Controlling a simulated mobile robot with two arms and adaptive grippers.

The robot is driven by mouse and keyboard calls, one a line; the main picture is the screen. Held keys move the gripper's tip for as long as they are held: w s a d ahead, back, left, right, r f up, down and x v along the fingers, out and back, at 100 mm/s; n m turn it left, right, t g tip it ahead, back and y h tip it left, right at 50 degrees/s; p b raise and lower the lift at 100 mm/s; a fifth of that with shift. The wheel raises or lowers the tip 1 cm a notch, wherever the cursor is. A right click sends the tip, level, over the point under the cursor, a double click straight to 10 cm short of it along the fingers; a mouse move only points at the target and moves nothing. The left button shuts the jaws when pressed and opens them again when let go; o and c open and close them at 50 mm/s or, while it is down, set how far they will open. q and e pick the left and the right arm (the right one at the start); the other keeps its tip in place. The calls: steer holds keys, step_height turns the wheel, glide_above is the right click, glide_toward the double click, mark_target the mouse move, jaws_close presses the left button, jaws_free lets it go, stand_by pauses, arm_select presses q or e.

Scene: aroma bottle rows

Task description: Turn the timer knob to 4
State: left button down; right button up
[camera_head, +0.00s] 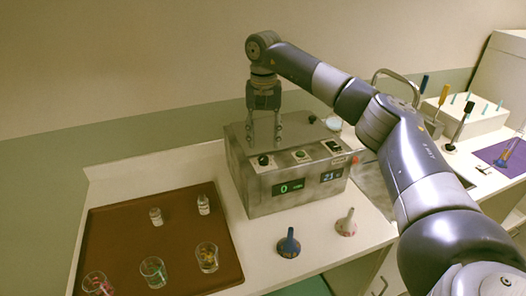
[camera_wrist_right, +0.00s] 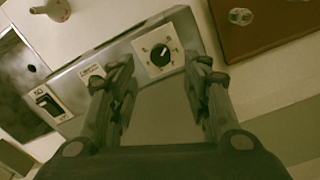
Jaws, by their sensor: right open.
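The timer knob (camera_head: 263,160) is a round black knob on a white plate at the left of the grey machine's (camera_head: 250,200) sloped front panel. In the right wrist view the knob (camera_wrist_right: 160,54) lies beyond my fingertips, between them in the picture, with a white pointer line and marks around it too small to read. My right gripper (camera_head: 264,143) points down above the machine's top, behind the knob. It also shows in the right wrist view (camera_wrist_right: 165,65), open and empty, apart from the knob. The green display (camera_head: 290,187) reads 0. My left gripper is not in view.
A brown tray (camera_head: 120,225) with glasses and small bottles stands left. A purple mat (camera_head: 505,158) lies far right.

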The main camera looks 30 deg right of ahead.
mark_target(264, 158)
step_height(264, 158, down, 6)
steer(key=shift+f+p, duration=0.2)
steer(key=shift+p, duration=0.6)
steer(key=shift+c, duration=0.3)
jaws_close()
